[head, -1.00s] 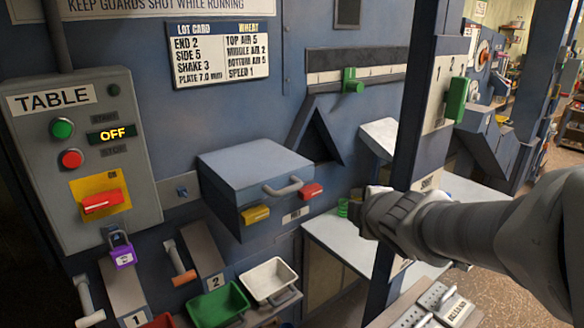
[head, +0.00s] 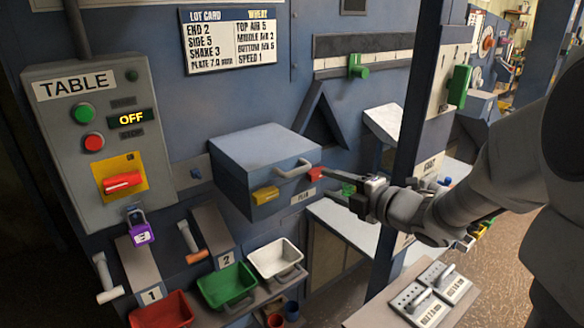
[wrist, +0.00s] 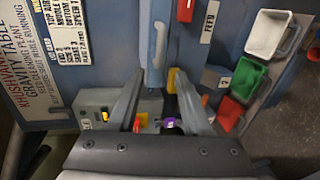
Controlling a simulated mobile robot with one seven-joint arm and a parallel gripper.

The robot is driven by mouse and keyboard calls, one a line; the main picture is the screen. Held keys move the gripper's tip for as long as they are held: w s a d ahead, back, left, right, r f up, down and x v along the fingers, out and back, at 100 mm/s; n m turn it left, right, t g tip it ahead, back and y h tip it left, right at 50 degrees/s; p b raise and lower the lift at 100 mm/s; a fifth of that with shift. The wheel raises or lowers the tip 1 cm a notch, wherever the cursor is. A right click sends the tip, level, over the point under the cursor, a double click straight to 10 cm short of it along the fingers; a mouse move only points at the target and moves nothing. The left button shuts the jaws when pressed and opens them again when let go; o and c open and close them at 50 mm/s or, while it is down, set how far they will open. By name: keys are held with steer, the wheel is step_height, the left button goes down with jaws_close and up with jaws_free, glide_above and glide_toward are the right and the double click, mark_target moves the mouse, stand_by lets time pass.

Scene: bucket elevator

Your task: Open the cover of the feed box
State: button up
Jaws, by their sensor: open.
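The feed box (head: 255,185) is a blue-grey box on the machine front, in the middle of the head view. Its cover (head: 265,148) lies flat and shut, with a grey handle (head: 295,170) at its front edge. A yellow latch (head: 265,195) and a red latch (head: 315,174) sit on the front below the cover. My gripper (head: 342,185) is open and empty, just right of the box front. In the wrist view the handle (wrist: 158,45) shows beyond the gap between my open fingers (wrist: 160,78), apart from them; the red latch (wrist: 185,10) is above.
A dark blue post (head: 408,150) stands close behind my wrist. A white bin (head: 275,257), a green bin (head: 226,288) and a red bin (head: 163,312) sit below the box. The table control panel (head: 90,150), with a purple padlock (head: 141,232), is at left.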

mark_target(298, 173)
steer(key=x, duration=1.3)
steer(key=shift+c, duration=0.3)
jaws_close()
stand_by(0.8)
